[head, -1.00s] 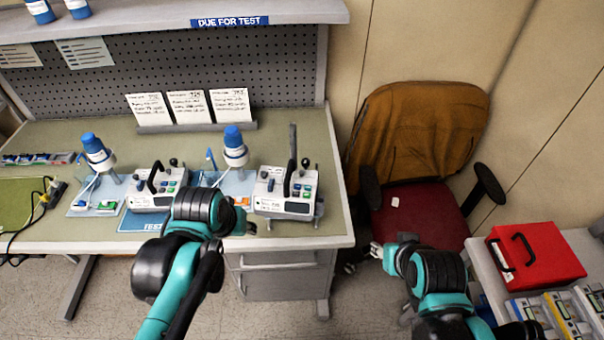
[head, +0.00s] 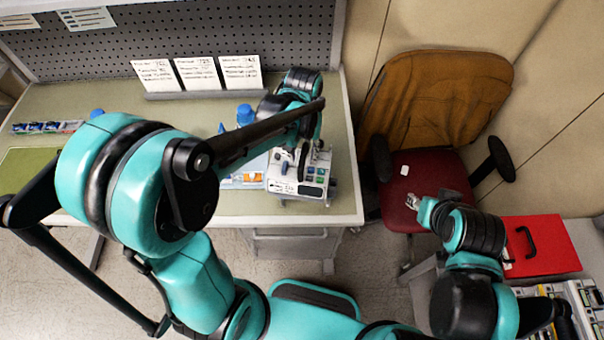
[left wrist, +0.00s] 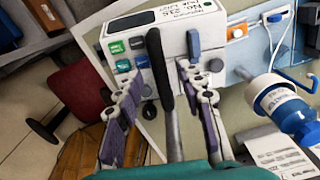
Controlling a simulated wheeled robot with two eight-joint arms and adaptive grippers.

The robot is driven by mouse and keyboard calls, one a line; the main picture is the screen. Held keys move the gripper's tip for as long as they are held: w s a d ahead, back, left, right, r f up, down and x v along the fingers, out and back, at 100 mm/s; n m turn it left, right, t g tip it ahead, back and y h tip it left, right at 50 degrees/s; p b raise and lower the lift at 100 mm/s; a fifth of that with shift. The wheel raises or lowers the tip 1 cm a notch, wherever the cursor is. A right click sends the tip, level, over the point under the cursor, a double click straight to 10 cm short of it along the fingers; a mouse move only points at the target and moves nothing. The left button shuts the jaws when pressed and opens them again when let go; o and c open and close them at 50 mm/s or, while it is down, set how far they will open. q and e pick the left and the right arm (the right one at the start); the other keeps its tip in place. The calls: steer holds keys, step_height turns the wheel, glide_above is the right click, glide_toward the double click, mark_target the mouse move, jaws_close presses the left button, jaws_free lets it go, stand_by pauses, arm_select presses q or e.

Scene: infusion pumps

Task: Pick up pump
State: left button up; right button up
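The pump (head: 303,178) is a white box with coloured buttons and a black upright handle, standing at the right end of the green bench. In the left wrist view the pump (left wrist: 172,40) is at the top, with a label on its upper side. My left gripper (left wrist: 165,110) is open there, with one finger on each side of the black handle (left wrist: 158,72); I see gaps, not a grip. In the head view its fingers are mostly hidden by my arm above the pump. My right gripper (head: 413,202) is away from the bench, near the chair; its opening is too small to judge.
A blue-capped bottle (head: 245,115) stands behind the pump's left side; it also shows in the left wrist view (left wrist: 285,105). White cards (head: 200,73) stand at the back. A red chair (head: 425,180) and red case (head: 540,245) are right.

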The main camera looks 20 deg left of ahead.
arm_select(q)
step_height(320, 180, down, 3)
steer(key=shift+r, duration=0.15)
jaws_close()
steer(key=shift+r, duration=0.15)
